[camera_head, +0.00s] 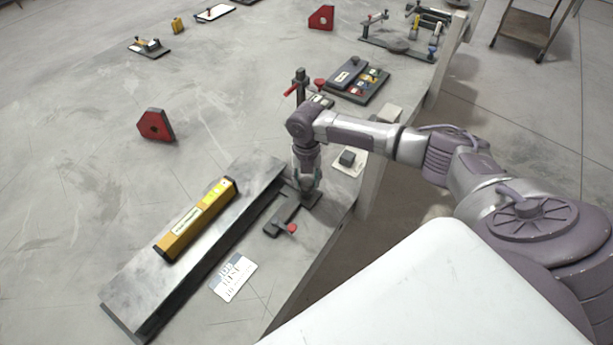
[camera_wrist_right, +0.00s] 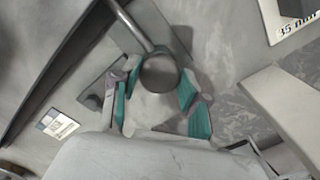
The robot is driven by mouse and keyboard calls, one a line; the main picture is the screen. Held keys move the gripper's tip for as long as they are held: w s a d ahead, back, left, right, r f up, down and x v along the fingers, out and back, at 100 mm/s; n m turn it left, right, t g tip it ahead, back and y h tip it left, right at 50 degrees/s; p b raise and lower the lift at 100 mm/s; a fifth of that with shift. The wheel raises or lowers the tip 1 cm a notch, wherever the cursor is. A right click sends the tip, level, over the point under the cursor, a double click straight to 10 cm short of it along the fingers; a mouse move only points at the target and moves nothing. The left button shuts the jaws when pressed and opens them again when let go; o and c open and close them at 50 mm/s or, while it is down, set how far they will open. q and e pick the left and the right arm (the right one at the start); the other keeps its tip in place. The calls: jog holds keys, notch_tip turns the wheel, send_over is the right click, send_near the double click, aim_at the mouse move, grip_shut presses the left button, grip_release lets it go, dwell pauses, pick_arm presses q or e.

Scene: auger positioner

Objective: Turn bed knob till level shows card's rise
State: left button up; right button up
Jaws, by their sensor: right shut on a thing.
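The bed (camera_head: 150,290) is a long grey metal beam lying diagonally on the floor-like grey table. A yellow level (camera_head: 197,218) lies along its top; its reading is too small to make out. A white card (camera_head: 233,277) lies beside the bed, with "RISE" and a "10" just legible. My right gripper (camera_head: 307,188) points down at the bed's far right end. In the right wrist view its teal-padded fingers (camera_wrist_right: 160,82) close around the round grey bed knob (camera_wrist_right: 160,72), which is on a rod. The knob is hidden by the gripper in the head view. My left gripper is not in view.
A dark plate with a red-tipped lever (camera_head: 283,222) sits close to the gripper, near the table edge. A red block (camera_head: 156,125) stands behind the bed. A dark tray with coloured parts (camera_head: 368,88) and a red-handled post (camera_head: 300,85) stand beyond the arm.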

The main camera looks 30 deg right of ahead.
aim_at(306, 182)
jog(key=o, duration=1.1)
jog(key=shift+o, duration=0.2)
notch_tip(306, 182, up, 12)
